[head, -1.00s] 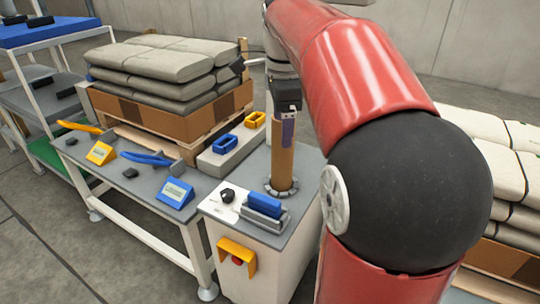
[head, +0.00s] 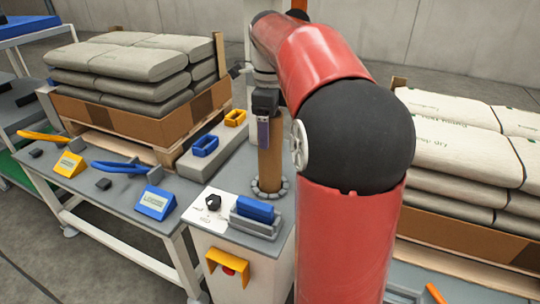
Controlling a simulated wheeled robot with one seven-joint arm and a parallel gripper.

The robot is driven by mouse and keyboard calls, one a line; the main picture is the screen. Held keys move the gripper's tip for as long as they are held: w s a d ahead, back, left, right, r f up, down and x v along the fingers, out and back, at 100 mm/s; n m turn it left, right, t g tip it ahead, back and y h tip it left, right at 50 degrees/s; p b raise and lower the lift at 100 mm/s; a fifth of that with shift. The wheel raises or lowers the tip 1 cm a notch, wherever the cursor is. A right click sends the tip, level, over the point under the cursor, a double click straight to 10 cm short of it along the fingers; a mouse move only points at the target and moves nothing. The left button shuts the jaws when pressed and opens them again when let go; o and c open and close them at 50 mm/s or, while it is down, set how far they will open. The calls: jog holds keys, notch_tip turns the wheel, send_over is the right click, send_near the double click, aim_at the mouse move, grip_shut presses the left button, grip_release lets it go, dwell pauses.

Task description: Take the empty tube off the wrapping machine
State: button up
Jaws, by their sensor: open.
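The brown cardboard tube (head: 270,165) stands upright on the round grey seat of the wrapping machine (head: 228,245). My gripper (head: 264,122) is at the upper part of the tube, coming down from above. A purple-grey finger lies along the tube's near left side. The jaws are open, and the other finger is hidden behind the tube or the gripper body. I cannot tell whether the finger touches the tube. The tube's top is hidden by the gripper.
A blue block (head: 255,209) in a grey holder and a black knob (head: 213,202) sit on the machine top. A grey table (head: 120,197) with blue and yellow tools stands at left. Sack-loaded boxes stand behind it and at right (head: 465,245). My red arm hides the area right of the tube.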

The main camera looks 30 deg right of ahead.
jog(key=c, duration=1.3)
